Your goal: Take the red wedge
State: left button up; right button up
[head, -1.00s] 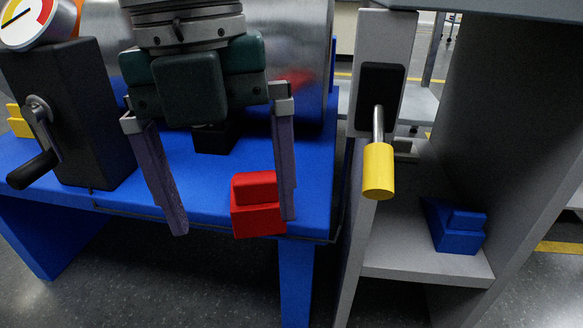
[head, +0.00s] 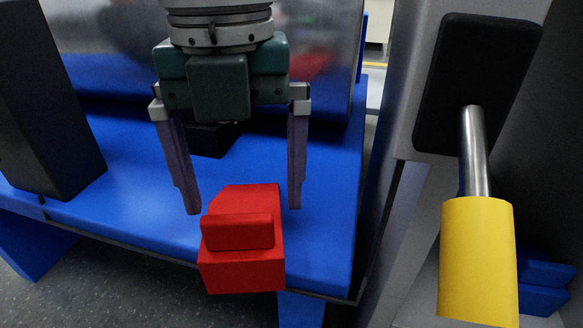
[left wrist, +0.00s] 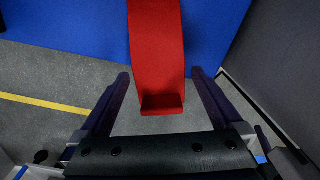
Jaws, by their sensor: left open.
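The red wedge (head: 243,265) sits at the front edge of the blue table (head: 325,235), near its right corner. My left gripper (head: 245,212) is open and empty. In the head view its fingers are spread to either side of the wedge's back part, and no contact shows. In the left wrist view the gripper (left wrist: 160,75) shows both purple fingers apart. My right gripper is not in view.
A grey cabinet stands right of the table with a yellow-gripped lever (head: 478,262) sticking out. A blue wedge (head: 543,285) lies on its shelf, partly hidden. A dark box (head: 45,110) stands at the table's left. A metal cylinder (head: 110,50) lies behind my gripper.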

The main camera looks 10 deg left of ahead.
pick_arm(q)
notch_tip(320, 180, down, 4)
jog(key=b, duration=0.3)
jog(key=shift+a+f, duration=0.1)
jog(key=shift+f, duration=0.25)
jog(key=shift+c, duration=1.3)
jog(key=c, duration=1.2)
